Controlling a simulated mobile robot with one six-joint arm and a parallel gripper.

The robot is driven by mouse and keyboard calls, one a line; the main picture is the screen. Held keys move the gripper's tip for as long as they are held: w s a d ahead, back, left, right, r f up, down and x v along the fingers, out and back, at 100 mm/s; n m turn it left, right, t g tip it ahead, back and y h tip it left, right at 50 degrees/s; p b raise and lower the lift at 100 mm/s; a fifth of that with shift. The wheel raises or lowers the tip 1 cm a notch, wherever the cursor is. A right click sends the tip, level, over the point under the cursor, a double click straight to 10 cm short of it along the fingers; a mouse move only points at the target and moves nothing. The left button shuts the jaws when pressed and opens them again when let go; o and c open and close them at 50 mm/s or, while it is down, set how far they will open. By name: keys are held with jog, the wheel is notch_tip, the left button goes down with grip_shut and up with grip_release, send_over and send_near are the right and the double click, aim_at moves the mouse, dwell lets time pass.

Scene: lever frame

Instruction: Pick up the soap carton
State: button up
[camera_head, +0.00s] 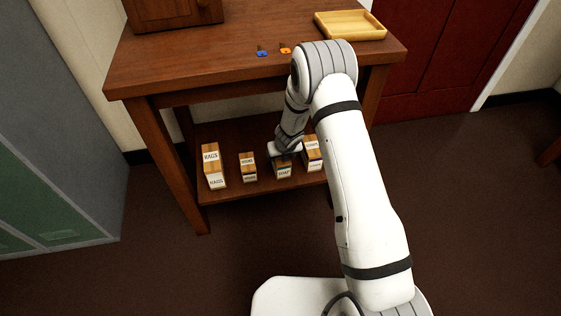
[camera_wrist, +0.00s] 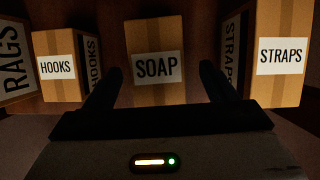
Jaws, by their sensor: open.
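The soap carton (camera_wrist: 158,90) is a small brown box with a white label reading SOAP. It stands in the middle of the wrist view, ahead of and between my two fingers. In the head view the soap carton (camera_head: 283,173) stands on the lower shelf, partly covered by my gripper (camera_head: 285,153). My gripper also shows in the wrist view (camera_wrist: 160,82), its dark fingers spread and empty. I cannot tell how deep the fingertips reach along the carton's sides.
A HOOKS carton (camera_wrist: 57,68) and a RAGS carton (camera_wrist: 14,70) stand to the left, a STRAPS carton (camera_wrist: 281,57) close on the right. All sit on the table's lower shelf (camera_head: 225,193). The tabletop (camera_head: 210,62) above holds a yellow tray (camera_head: 350,25).

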jog(key=x, duration=0.4)
jog(key=shift+a, duration=0.1)
jog(key=shift+c, duration=0.4)
jog(key=c, duration=1.2)
